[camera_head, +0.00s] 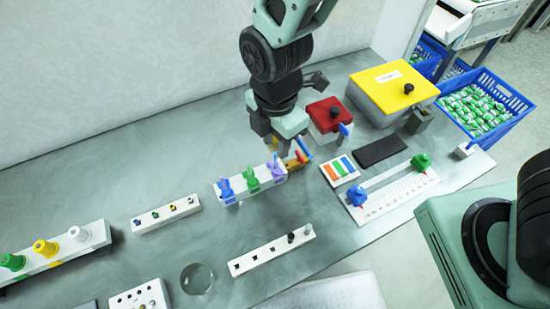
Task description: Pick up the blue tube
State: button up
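A thin blue stick-like piece (304,147), likely the blue tube, leans in a small wooden rack (291,165) beside red and orange pieces (301,157). My gripper (284,140) points down just above and to the left of this piece, close to the rack. The gripper partly hides the rack, and its fingertips are too small and dark to tell whether they are open or touch anything. A white rack (235,197) with blue, green and purple clip-like pieces stands directly left of the wooden rack.
A red box (326,113) and a yellow-lidded box (393,86) stand behind right. A colour-striped card (339,170), a dark pad (380,150) and a slide scale (395,189) lie to the right. A white socket strip (271,252) lies in front. Bare table lies between.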

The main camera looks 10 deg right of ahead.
aim_at(275, 154)
jog(key=shift+f+p, duration=0.65)
jog(key=shift+f, duration=2.4)
grip_shut()
